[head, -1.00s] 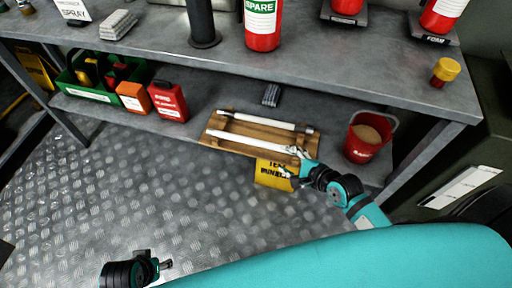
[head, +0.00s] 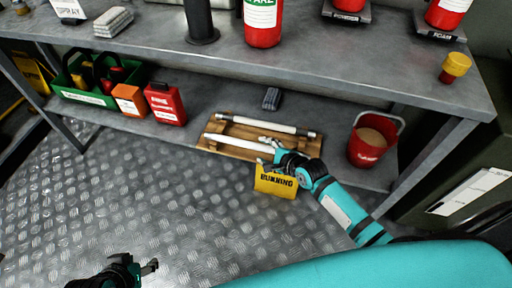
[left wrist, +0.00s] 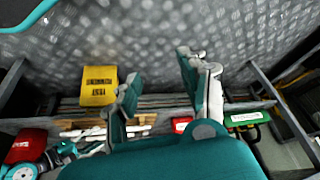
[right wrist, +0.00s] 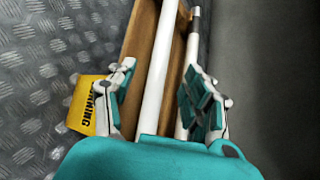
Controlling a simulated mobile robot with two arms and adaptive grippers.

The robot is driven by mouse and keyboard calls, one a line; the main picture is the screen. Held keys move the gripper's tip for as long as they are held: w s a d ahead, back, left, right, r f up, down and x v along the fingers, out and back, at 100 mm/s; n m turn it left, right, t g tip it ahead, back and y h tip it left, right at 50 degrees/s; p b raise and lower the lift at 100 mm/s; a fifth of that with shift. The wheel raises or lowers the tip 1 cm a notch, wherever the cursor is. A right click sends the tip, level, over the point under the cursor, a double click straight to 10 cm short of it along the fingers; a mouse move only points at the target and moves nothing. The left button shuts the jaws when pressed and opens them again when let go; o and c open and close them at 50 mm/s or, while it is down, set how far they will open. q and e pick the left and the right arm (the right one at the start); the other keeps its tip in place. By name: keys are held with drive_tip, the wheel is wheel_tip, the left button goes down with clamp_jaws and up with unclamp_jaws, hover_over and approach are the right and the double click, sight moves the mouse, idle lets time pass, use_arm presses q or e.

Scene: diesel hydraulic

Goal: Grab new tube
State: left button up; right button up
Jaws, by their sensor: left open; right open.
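Two white tubes lie side by side in a wooden tray (head: 237,129) on the lower shelf. The rear tube (head: 266,125) has grey end caps; the front tube (head: 235,142) is nearer the shelf's front edge. My right gripper (head: 268,147) is open at the front tube's right end. In the right wrist view, that tube (right wrist: 160,70) runs between the open fingers (right wrist: 166,80), with no visible grip; the other tube (right wrist: 192,50) lies beside it, partly hidden by the right finger. My left gripper (head: 150,267) is open and empty, low over the floor, away from the tray.
A yellow sign (head: 275,181) hangs at the shelf edge below my right gripper. A red bucket (head: 367,148) stands right of the tray. Red (head: 166,103) and orange (head: 129,100) containers and a green crate (head: 88,97) stand left. The bench top (head: 300,62) overhangs the shelf.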

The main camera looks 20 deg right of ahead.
sight(258, 147)
drive_tip(key=b+x, duration=0.2)
drive_tip(key=x, duration=0.2)
drive_tip(key=shift+w+d+f, duration=0.1)
drive_tip(key=shift+f, duration=0.1)
use_arm(q)
drive_tip(key=w+d+r+t+h, duration=0.1)
drive_tip(key=w+d+r+t, duration=0.2)
drive_tip(key=w, duration=0.7)
wheel_tip(258, 147, up, 3)
drive_tip(key=t, duration=0.3)
drive_tip(key=shift+d+f+h, duration=0.15)
drive_tip(key=shift+d+h, duration=0.05)
drive_tip(key=shift+h, duration=0.1)
use_arm(e)
clamp_jaws()
